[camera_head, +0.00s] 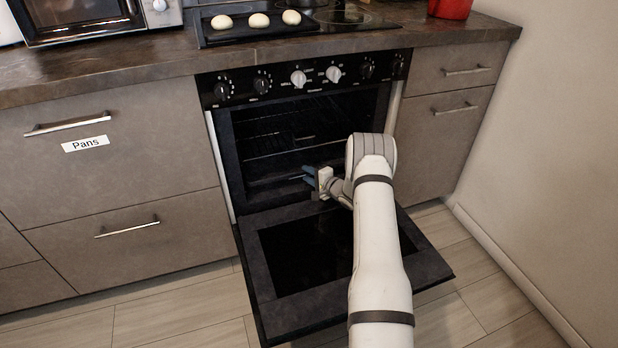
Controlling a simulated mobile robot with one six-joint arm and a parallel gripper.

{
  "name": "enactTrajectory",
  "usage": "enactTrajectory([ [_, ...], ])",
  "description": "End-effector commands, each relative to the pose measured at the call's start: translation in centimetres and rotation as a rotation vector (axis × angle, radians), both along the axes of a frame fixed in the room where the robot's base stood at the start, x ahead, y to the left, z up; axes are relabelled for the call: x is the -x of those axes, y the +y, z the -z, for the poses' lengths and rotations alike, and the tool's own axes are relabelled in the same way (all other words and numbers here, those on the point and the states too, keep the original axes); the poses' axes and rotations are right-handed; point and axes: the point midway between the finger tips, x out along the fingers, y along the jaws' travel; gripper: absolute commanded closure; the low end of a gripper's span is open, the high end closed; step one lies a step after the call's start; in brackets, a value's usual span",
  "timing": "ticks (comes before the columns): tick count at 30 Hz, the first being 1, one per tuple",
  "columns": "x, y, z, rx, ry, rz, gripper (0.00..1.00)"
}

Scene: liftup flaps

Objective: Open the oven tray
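The oven (216,150) is built into the counter under a black control panel. Its door (255,255) is folded down, flat or nearly so, above the floor. Inside the dark cavity, wire racks (275,153) show. A dark tray-like edge (265,181) lies low in the opening, but it is hard to make out. My gripper (309,174) is at the oven mouth, above the inner part of the door, with its bluish fingers pointing left into the cavity. The fingers look spread, but I cannot tell whether they touch a rack or tray. My arm hides the right part of the opening.
A black baking tray (225,33) with three pale buns lies on the counter (130,60). A microwave (85,15) stands left, a red pot (452,8) right. Closed drawers (120,165) flank the oven. A wall (560,150) bounds the right side.

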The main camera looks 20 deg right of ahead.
Motion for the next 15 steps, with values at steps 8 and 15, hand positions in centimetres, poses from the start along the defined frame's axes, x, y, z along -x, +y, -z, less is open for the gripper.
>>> enactTrajectory([
  [8, -0.05, -0.02, -0.04, 0.0, 0.0, 0.001, 0.76],
  [15, -0.04, -0.06, -0.04, 0.0, 0.0, 0.002, 0.95],
])
